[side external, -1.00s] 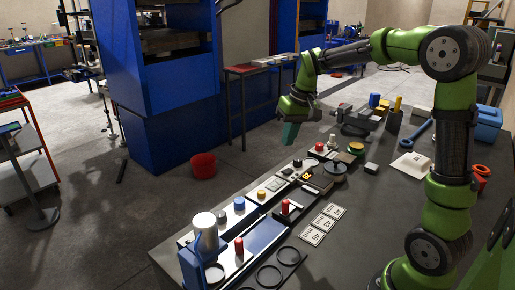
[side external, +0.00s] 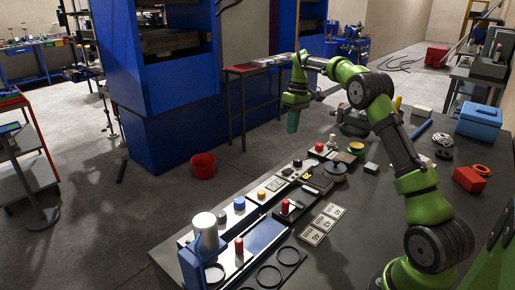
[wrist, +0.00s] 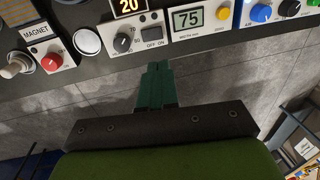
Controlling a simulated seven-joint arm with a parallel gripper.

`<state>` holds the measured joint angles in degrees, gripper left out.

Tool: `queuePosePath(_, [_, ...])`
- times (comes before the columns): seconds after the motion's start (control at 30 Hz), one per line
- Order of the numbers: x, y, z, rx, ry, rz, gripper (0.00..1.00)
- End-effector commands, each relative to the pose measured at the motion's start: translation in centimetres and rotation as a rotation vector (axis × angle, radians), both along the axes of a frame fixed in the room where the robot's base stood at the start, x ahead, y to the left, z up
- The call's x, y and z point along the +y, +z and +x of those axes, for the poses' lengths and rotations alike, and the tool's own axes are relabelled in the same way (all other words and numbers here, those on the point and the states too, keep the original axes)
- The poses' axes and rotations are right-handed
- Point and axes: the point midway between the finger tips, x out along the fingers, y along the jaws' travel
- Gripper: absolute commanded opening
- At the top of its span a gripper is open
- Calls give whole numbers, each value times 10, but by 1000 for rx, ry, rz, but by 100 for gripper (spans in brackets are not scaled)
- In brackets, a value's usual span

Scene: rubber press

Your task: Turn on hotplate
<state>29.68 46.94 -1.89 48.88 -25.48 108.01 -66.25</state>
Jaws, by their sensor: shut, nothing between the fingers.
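Next to the hotplate in the wrist view are a meter reading 75 (wrist: 188,19) and a MAGNET box (wrist: 48,48) with a red button. In the side view, a blue stand (side external: 195,265) rises at the near bench end. Printed cards (side external: 322,224) lie on the bench.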

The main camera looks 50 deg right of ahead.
Motion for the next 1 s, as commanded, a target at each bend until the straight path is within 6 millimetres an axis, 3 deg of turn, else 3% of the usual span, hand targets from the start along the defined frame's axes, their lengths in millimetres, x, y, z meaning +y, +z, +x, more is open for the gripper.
queuePosePath(0.23, [1, -2, 0, 0, 0, 0, 0])
queuePosePath(0.37, [3, -14, 0, 2, -1, 2, 0])
queuePosePath(0.8, [17, -103, -1, 3, -1, 2, 0])
queuePosePath(1.0, [21, -130, 0, 1, -1, 1, 0])
